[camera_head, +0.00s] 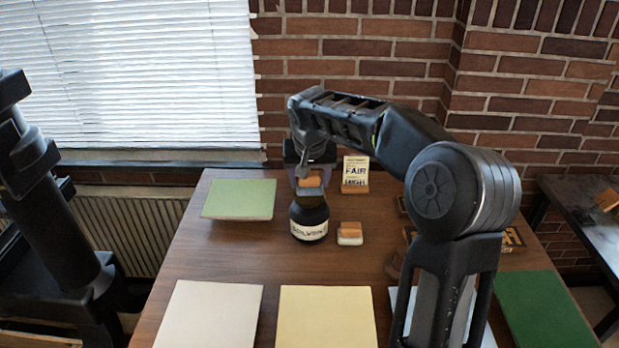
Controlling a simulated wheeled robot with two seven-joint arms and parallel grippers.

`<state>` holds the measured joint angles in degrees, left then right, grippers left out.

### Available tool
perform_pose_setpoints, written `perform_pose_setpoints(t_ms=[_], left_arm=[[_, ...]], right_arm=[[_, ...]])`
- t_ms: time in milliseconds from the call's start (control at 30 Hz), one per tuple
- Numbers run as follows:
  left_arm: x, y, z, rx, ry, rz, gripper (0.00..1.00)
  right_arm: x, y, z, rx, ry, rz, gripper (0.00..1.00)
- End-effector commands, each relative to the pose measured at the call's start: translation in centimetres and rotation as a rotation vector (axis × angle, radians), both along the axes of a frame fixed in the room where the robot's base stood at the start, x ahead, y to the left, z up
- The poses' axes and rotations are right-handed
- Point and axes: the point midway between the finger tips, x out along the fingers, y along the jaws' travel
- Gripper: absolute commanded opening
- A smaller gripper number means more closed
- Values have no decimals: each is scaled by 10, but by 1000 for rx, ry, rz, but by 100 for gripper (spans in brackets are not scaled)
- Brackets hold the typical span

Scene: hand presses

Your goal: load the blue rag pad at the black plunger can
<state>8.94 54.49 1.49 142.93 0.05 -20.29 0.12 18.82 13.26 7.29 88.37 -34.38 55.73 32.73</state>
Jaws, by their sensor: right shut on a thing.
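The black plunger can (309,224) stands on the wooden table, with a pale lettered label around its body. My right gripper (309,178) is above the can, pointing down, and shut on the blue rag pad (310,190). The pad has an orange-brown block on top and a grey-blue underside. It is right over the can's top and looks to be touching it, though the exact contact is hard to see. My left arm shows at the left edge, but its gripper is not in view.
A second pad (349,234) with a white underside lies just right of the can. A printed card (355,174) stands behind. A green sheet (239,199) lies at back left; white (208,315), yellow (327,318) and dark green (542,309) sheets lie in front. My right arm hides the table's right part.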

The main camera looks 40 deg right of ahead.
Motion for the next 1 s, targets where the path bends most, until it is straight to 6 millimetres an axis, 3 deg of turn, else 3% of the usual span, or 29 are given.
perform_pose_setpoints(t_ms=[1000], left_arm=[[0,0,-6,0,0,0,45]], right_arm=[[0,0,-7,0,0,0,26]])
